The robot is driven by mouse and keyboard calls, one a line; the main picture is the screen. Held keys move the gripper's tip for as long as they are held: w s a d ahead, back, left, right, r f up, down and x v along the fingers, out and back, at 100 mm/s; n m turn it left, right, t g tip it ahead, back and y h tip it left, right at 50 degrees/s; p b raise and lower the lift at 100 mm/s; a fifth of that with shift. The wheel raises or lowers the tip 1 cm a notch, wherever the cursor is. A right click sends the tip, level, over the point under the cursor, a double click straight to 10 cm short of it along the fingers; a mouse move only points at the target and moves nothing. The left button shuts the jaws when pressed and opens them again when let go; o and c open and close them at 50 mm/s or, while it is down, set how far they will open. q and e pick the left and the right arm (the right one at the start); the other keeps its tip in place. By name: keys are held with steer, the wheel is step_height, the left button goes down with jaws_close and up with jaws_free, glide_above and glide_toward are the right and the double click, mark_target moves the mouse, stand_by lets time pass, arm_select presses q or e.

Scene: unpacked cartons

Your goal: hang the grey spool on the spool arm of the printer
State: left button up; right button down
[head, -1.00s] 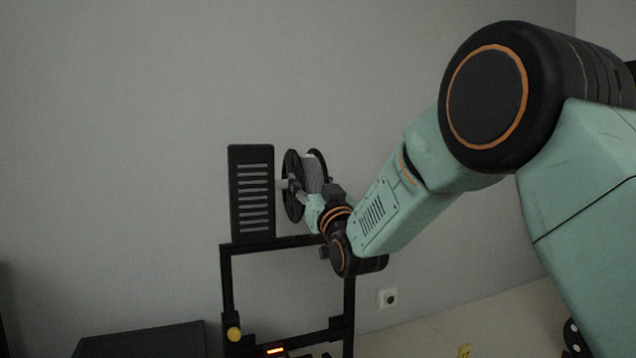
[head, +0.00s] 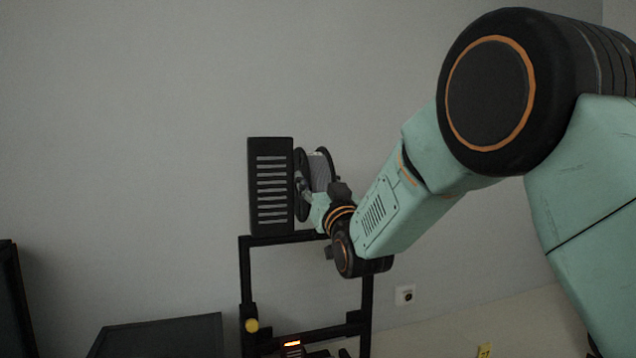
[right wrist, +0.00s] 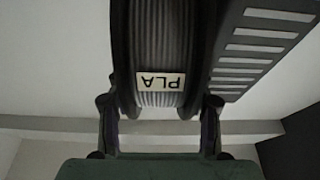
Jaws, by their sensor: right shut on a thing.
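The grey spool (head: 320,172) has black flanges and grey filament. It is upright, close against the right side of the slotted black box (head: 271,187) on top of the black printer frame (head: 246,285). The spool arm is hidden behind the spool and gripper, so I cannot tell how far the spool sits on it. My right gripper (head: 318,205) is shut on the spool from the near side. In the right wrist view its fingers (right wrist: 158,108) straddle the flanges, around the spool's PLA label (right wrist: 160,81). My left gripper is not in view.
The wall behind is bare, with a socket (head: 405,295) at the lower right. A dark flat panel (head: 160,338) is at the lower left, and a dark upright thing (head: 14,300) stands at the left edge.

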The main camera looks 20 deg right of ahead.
steer(key=shift+r, duration=0.2)
steer(key=shift+c, duration=2.3)
jaws_free()
steer(key=shift+s+a, duration=0.1)
steer(key=shift+f, duration=0.2)
steer(key=v, duration=1.2)
steer(key=shift+r, duration=0.15)
